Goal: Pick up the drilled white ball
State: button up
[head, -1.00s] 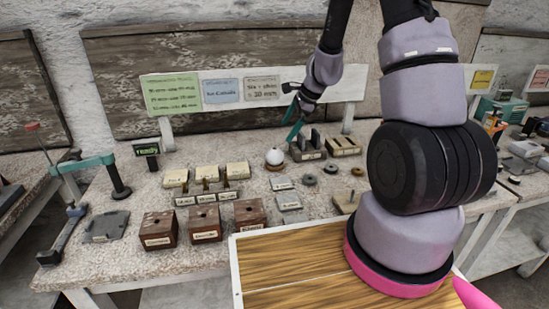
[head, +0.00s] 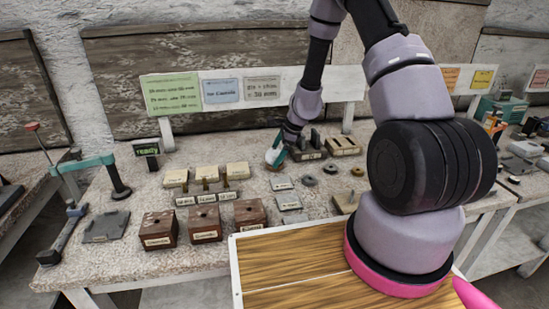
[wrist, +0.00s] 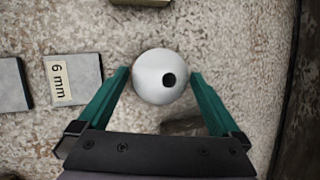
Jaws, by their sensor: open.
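The white ball (wrist: 150,82) with a dark drilled hole sits between the teal fingers of my gripper (wrist: 160,84) in the wrist view. The fingers are open, one on each side of it, with narrow gaps at the tips. In the head view the ball (head: 272,156) is partly hidden behind a teal finger of my gripper (head: 277,152), low over the bench. The ball appears to rest on the bench or on a low base; the wrist view does not show what is under it.
A grey plate labelled 6 mm (wrist: 74,80) lies left of the gripper in the wrist view. In the head view, a dark slotted block (head: 308,151) stands close right of the ball. Small labelled blocks (head: 207,173) and brown boxes (head: 205,224) stand to the left and front.

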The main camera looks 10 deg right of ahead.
jog(key=shift+a+f, duration=0.1)
jog(key=shift+f, duration=0.1)
jog(key=c, duration=1.3)
jog(key=shift+w+r, duration=0.1)
jog(key=shift+r, duration=0.05)
